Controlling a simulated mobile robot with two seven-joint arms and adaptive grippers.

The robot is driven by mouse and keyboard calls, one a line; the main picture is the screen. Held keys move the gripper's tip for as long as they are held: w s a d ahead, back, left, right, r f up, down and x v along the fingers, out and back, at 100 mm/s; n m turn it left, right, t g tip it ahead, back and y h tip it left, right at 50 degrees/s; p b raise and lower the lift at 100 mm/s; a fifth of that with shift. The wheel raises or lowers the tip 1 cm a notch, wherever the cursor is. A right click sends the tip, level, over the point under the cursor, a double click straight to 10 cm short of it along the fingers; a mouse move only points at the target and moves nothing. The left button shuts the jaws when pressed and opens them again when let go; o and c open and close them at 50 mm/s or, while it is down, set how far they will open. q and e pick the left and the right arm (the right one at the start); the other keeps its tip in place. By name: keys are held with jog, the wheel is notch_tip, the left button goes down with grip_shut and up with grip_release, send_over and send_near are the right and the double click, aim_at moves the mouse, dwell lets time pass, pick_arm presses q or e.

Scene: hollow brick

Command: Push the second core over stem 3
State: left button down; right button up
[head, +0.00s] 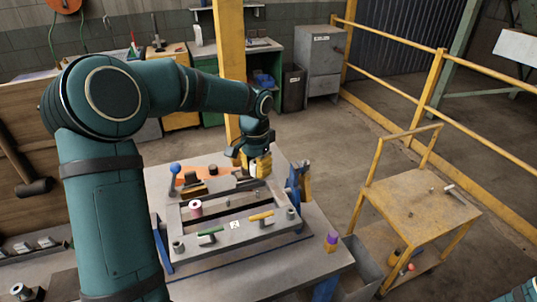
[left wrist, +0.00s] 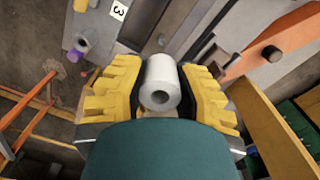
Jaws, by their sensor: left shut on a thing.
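My left gripper (head: 257,163) is over the far right part of the metal mould frame (head: 240,232). In the left wrist view its yellow ribbed fingers (left wrist: 160,88) are closed on both sides of a pale grey hollow core (left wrist: 161,82), whose round bore faces the camera. The head view does not clearly show this core. A label with the figure 3 (left wrist: 118,10) shows beyond the fingers. I cannot tell which stem is stem 3, or whether the core touches one. A pink-and-white core (head: 195,208) stands at the frame's left. My right gripper is out of view.
A green-handled bar (head: 210,232) and a yellow-handled bar (head: 261,216) lie on the front of the frame. A blue-knobbed lever (head: 175,169) rises at back left. A purple-topped block (head: 332,241) stands at the table's right. A yellow post (head: 231,75) rises behind.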

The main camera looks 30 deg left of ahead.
aim_at(258, 192)
pick_arm(q)
jog(key=shift+w+f, duration=0.2)
jog(key=shift+w, duration=0.2)
jog(key=shift+s+f+b, duration=0.35)
jog(key=shift+f+b, duration=0.2)
jog(key=shift+b, duration=0.05)
notch_tip(258, 192, down, 2)
jog(key=shift+w+f+b, duration=0.15)
jog(key=shift+f+b, duration=0.05)
jog(key=shift+b, duration=0.7)
notch_tip(258, 192, down, 2)
jog(key=shift+f+b, duration=0.1)
jog(key=shift+b, duration=0.75)
jog(key=shift+r, duration=0.3)
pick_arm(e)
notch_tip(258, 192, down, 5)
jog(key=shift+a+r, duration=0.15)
pick_arm(q)
jog(key=shift+f, duration=0.4)
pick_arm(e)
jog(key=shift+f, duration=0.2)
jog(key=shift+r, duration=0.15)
pick_arm(q)
jog(key=shift+f+b, duration=0.85)
jog(key=shift+f, duration=0.8)
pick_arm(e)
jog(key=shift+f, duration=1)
